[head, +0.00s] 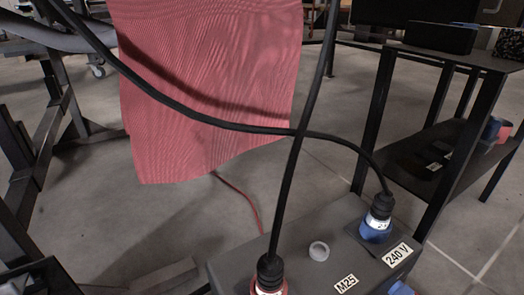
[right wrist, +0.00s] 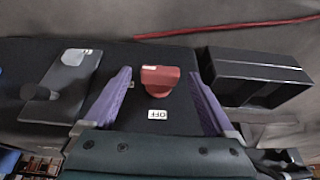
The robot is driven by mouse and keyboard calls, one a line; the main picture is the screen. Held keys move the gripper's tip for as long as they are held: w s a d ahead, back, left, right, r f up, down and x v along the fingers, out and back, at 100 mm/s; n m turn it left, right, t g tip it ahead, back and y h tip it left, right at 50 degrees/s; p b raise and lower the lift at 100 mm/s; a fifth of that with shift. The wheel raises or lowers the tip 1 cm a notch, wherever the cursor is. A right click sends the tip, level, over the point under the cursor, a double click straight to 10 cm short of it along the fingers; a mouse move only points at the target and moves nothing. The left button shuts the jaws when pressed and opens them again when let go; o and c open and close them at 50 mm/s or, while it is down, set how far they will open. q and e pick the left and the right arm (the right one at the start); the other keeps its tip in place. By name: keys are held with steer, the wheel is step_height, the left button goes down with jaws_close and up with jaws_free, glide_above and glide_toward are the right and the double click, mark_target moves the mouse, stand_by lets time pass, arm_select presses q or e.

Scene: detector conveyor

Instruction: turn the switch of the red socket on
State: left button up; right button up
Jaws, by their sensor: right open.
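In the right wrist view a red switch knob (right wrist: 162,80) sits on a dark panel, with a white OFF label (right wrist: 158,114) below it. My right gripper (right wrist: 158,73) is open, its two purple fingers one on each side of the knob, with a visible gap on both sides. In the head view the red socket (head: 283,288) shows at the bottom edge of a grey box (head: 240,262), with a black plug (head: 268,270) in it. The switch is not in the head view. My left gripper is in neither view.
In the head view a blue socket (head: 375,233) with a black plug stands by a 240 V label (head: 397,254). Thick black cables cross above the box. A red cloth (head: 205,85) hangs behind. In the right wrist view an open black box (right wrist: 255,60) lies right of the knob.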

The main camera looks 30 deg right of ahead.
arm_select(q)
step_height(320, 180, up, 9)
steer(key=p, duration=0.8)
arm_select(e)
steer(key=v, duration=0.9)
steer(key=shift+r, duration=0.25)
